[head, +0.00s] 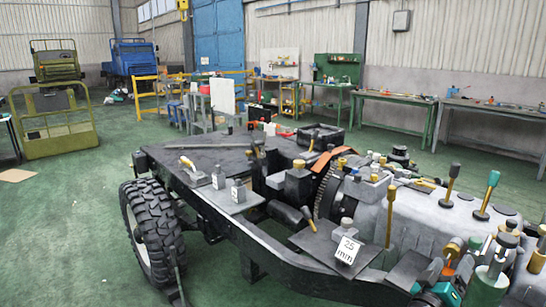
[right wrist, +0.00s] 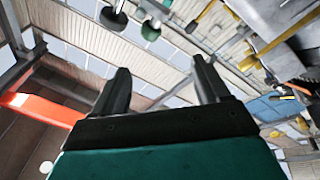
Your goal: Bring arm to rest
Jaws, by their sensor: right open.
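My right gripper (right wrist: 162,66) shows in the right wrist view with two dark fingers spread apart. The gap between them is empty, with only background behind it. In the head view, teal parts stand at the lower right among the chassis parts, and I cannot tell the fingers there. The vehicle chassis (head: 270,245) fills the lower right of the head view. My left gripper is not in view.
Tools and blocks lie on the chassis, including a trowel (head: 190,169) and a white card marked 25 mm (head: 348,250). Upright handles, such as a green-topped one (head: 493,179), stick up at the right. Open green floor (head: 70,225) lies to the left.

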